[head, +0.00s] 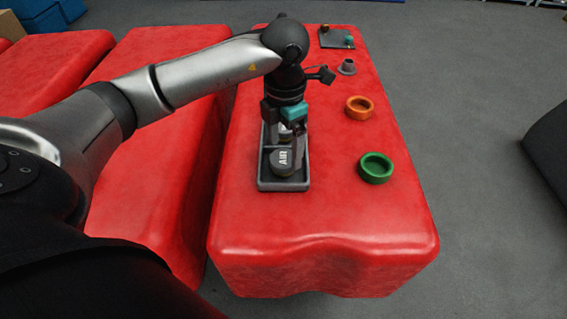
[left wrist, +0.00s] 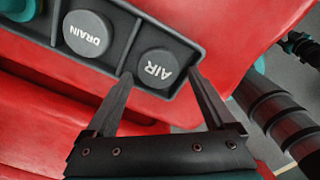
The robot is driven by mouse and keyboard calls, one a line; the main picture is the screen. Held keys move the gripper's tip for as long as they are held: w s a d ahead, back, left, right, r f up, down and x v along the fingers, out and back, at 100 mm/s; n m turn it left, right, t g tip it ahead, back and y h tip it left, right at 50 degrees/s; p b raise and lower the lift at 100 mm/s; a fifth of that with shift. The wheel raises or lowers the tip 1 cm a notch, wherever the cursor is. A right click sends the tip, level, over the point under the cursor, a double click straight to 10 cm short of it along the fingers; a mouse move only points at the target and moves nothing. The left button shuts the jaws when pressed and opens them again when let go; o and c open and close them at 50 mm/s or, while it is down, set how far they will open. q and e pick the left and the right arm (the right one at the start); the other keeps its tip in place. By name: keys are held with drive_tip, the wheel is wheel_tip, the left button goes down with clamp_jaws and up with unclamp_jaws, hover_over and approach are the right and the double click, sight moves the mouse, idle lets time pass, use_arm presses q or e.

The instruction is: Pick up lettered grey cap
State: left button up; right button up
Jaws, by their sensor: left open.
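A dark grey round cap lettered AIR (head: 282,160) sits in the near compartment of a grey divided tray (head: 284,186) on the red padded block; it also shows in the left wrist view (left wrist: 156,69). A second grey cap lettered DRAIN (left wrist: 87,33) sits in the neighbouring compartment; in the head view my gripper mostly covers that part. My left gripper (head: 283,150) is above the tray, pointing down. In the left wrist view its fingers (left wrist: 160,75) are spread, with the tips either side of the AIR cap. Whether they touch it I cannot tell. My right gripper is not visible.
To the right on the red block (head: 235,215) are a green ring (head: 376,167), an orange ring (head: 359,107) and a small grey flanged piece (head: 347,66). A dark plate with knobs (head: 336,38) lies at the far end. The block's near end is clear.

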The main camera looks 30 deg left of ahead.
sight(283, 158)
use_arm(q)
wheel_tip(283, 158, down, 4)
drive_tip(key=shift+a+r+b, duration=0.15)
drive_tip(key=shift+r+b, duration=0.05)
drive_tip(key=shift+b, duration=0.5)
drive_tip(key=shift+f, duration=0.7)
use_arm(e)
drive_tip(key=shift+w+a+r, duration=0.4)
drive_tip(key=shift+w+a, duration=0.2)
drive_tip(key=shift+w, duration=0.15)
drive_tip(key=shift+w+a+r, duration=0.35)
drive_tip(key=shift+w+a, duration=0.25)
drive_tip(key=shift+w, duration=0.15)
use_arm(q)
drive_tip(key=c, duration=1.1)
drive_tip(key=shift+r, duration=0.15)
